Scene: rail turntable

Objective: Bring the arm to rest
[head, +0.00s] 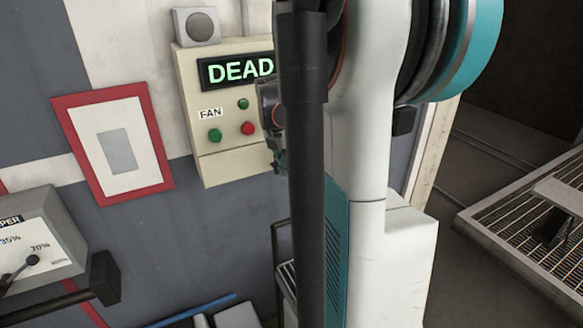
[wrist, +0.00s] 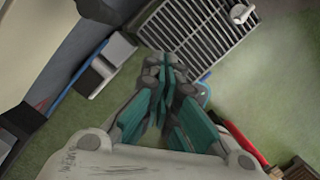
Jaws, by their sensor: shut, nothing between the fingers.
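My gripper (wrist: 166,75) shows in the wrist view with its teal and grey fingers brought together at the tips. Nothing shows between them. It hangs over a green floor and the near edge of a metal grating, touching neither as far as I can tell. In the head view my white and teal arm stands upright across the middle. Part of my wrist and gripper (head: 279,157) shows just left of a dark vertical part, in front of the wall panel. Most of the gripper is hidden there.
A beige fan panel (head: 222,160) reads DEAD and carries green and red buttons. A red-framed sign (head: 79,125) hangs left of it. A lever box (head: 50,245) with a black handle (head: 105,279) juts out at lower left. A grated platform (head: 500,215) lies at right.

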